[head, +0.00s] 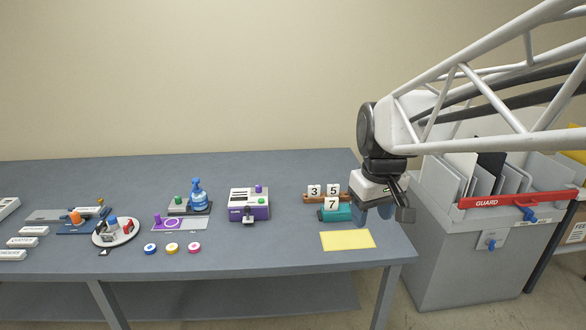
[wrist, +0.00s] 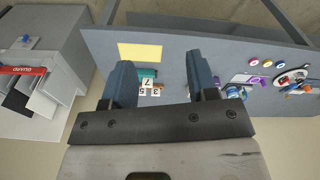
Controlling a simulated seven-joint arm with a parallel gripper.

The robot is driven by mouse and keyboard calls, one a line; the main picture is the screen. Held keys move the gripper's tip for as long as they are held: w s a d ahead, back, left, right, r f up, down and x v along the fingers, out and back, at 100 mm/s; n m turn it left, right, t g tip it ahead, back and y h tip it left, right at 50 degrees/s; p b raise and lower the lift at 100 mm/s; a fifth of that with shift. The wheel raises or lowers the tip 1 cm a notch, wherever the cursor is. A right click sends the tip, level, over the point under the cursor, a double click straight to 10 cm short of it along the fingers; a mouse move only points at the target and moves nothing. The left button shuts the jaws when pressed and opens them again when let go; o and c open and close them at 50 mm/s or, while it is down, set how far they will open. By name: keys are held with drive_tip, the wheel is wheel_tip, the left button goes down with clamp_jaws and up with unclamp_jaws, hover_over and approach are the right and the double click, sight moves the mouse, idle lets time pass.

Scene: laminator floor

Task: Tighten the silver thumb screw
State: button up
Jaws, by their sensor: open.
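I cannot make out a silver thumb screw for certain in either view. A purple and white box (head: 249,204) with purple and green knobs stands mid-table in the head view. A small grey part on its front is too small to identify. My gripper (head: 373,212) hangs above the right end of the table, right of that box, with nothing between its fingers. In the wrist view its two dark blue fingers (wrist: 161,72) are spread wide apart. A teal block (wrist: 147,73) and white number tiles (wrist: 149,92) show below, between them.
A yellow sheet (head: 347,240) lies near the front right edge. A grey cabinet (head: 460,265) with a red GUARD bar (head: 515,200) stands right of the table. A blue stamp-like object (head: 197,196), coloured rings (head: 172,248) and a round tray (head: 101,240) are left. The table's back is clear.

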drive_tip(key=w+d+f+n+g, duration=0.1)
drive_tip(key=w+d+f+n, duration=0.1)
drive_tip(key=w, duration=1.1)
drive_tip(key=w+d+f+n+g, duration=0.1)
drive_tip(key=w+d+f+n, duration=0.15)
drive_tip(key=w, duration=0.95)
drive_tip(key=w+d+f+n+g, duration=0.1)
drive_tip(key=w+d+f+n, duration=0.1)
drive_tip(key=w+f, duration=0.5)
drive_tip(key=w+d+f+n+y, duration=0.1)
drive_tip(key=w+d+f+n, duration=0.2)
drive_tip(key=w, duration=1.1)
wheel_tip(320, 180, down, 4)
drive_tip(key=shift+d+f+g, duration=0.2)
drive_tip(key=shift+d+g, duration=0.2)
drive_tip(key=shift+d, duration=0.75)
drive_tip(key=shift+f, duration=0.1)
drive_tip(key=shift+x, duration=3.85)
drive_tip(key=c, duration=0.9)
